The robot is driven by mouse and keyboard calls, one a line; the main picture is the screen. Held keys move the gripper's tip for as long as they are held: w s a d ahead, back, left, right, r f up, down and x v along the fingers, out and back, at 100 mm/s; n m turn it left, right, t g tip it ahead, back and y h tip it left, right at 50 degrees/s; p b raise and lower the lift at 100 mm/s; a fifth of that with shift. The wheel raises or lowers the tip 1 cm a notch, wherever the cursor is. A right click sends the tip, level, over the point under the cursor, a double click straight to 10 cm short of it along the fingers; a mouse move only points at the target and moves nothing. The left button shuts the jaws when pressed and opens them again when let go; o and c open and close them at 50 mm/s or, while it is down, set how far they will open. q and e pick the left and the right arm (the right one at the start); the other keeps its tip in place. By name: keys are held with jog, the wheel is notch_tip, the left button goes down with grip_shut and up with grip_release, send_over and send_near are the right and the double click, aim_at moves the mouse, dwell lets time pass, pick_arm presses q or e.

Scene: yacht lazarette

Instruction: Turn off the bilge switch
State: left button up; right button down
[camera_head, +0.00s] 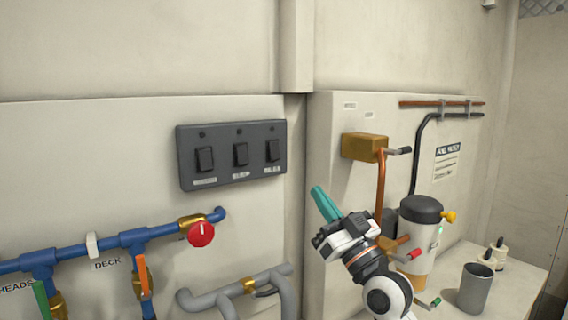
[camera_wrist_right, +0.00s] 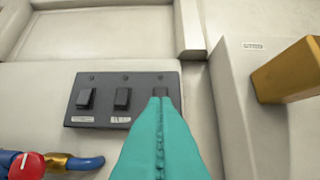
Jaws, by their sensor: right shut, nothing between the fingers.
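A dark grey switch panel (camera_head: 231,155) with three black rocker switches is fixed to the cream wall. Small labels sit under the rockers: left (camera_head: 205,160), middle (camera_head: 240,154) and right (camera_head: 272,150). The label text is too blurred to read, so I cannot tell which is the bilge switch. My right gripper (camera_head: 322,201) has teal fingers, shut and empty, to the right of and below the panel. In the right wrist view the panel (camera_wrist_right: 97,123) lies beyond the fingertips (camera_wrist_right: 160,100), which overlap the right rocker and hide its lower part. My left gripper is not in view.
Blue pipes with a red knob (camera_head: 201,234) and coloured levers run below the panel. Grey pipes (camera_head: 232,296) are at bottom centre. A brass box (camera_head: 362,147), a black-capped filter (camera_head: 420,212) and a grey cup (camera_head: 475,288) are at right.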

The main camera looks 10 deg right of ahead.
jog(key=shift+w, duration=0.1)
jog(key=p, duration=0.5)
send_near(275, 150)
notch_tip(275, 150, up, 5)
jog(key=w, duration=0.1)
jog(key=shift+w+a+f+b, duration=0.15)
jog(key=shift+w+a+f, duration=0.15)
jog(key=shift+w, duration=0.3)
jog(key=shift+w+a+f+b, duration=0.1)
jog(key=shift+w+a+f, duration=0.2)
jog(key=shift+w, duration=0.3)
jog(key=shift+w+a+f+b, duration=0.15)
jog(key=shift+w+a+f, duration=0.15)
jog(key=shift+w, duration=0.3)
